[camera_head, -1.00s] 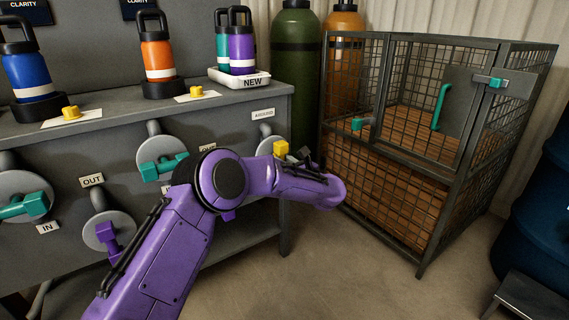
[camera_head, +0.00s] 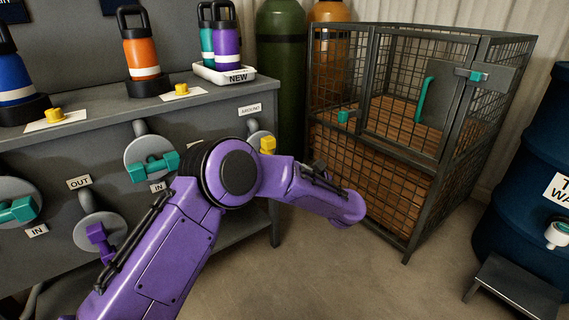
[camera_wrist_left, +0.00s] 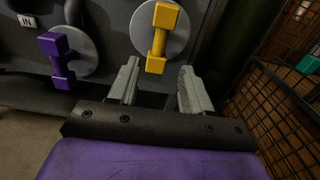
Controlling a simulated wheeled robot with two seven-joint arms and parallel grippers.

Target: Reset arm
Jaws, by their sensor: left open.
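My left arm (camera_head: 185,235) is purple and reaches in from the bottom left, with its elbow joint in front of the grey cabinet. In the wrist view my left gripper (camera_wrist_left: 160,85) is open, with nothing between its two grey fingers. A yellow valve handle (camera_wrist_left: 158,38) on a round grey plate is beyond the fingertips and appears apart from them. A purple valve handle (camera_wrist_left: 57,60) is to the left, beside an IN label. In the head view the yellow handle (camera_head: 267,145) shows just above the forearm. The left fingers are not clearly visible there. My right gripper is out of view.
The grey cabinet (camera_head: 80,150) carries bottles, yellow buttons and a white NEW tray (camera_head: 222,77). A wire cage (camera_head: 408,165) with teal latches stands right of the arm. A blue barrel (camera_head: 520,190) and a dark step (camera_head: 515,285) are far right. Floor between is clear.

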